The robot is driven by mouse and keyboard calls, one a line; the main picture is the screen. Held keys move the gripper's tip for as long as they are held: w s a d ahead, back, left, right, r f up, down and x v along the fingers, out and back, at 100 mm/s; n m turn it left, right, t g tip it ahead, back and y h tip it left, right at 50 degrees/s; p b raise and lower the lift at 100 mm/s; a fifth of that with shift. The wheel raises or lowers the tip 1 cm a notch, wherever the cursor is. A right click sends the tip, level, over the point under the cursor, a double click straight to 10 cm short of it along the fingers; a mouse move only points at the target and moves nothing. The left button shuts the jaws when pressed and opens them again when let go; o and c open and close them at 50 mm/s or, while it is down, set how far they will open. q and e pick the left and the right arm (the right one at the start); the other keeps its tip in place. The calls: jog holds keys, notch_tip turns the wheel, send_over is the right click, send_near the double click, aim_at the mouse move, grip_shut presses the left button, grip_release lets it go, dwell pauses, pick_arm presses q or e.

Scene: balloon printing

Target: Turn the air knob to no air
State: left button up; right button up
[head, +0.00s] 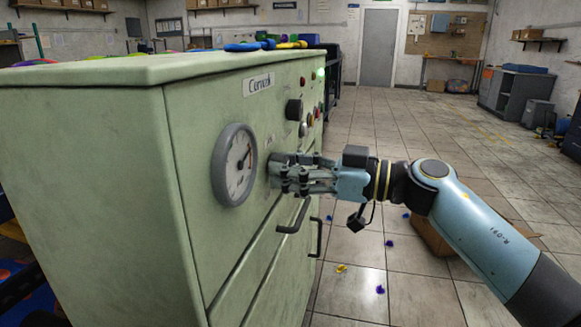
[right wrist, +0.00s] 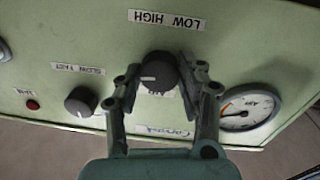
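The right gripper (head: 285,172) is at the front panel of the green cabinet, just right of the round gauge. In the right wrist view, the gripper (right wrist: 162,68) has one finger on each side of a dark round knob (right wrist: 158,73). The fingers are close to its sides; I cannot tell whether both touch it. The knob's white mark points left in that view. A "LOW HIGH" label (right wrist: 166,19) appears upside down above it. The left gripper is not in view.
The green cabinet (head: 95,160) has a gauge (head: 234,164) and drawer handles (head: 293,217) below the gripper. A second knob (right wrist: 80,101) and a red button (right wrist: 33,104) show in the wrist view. A cardboard box (head: 431,240) stands on the floor behind the right arm.

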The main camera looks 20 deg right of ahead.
jog(key=c, duration=0.4)
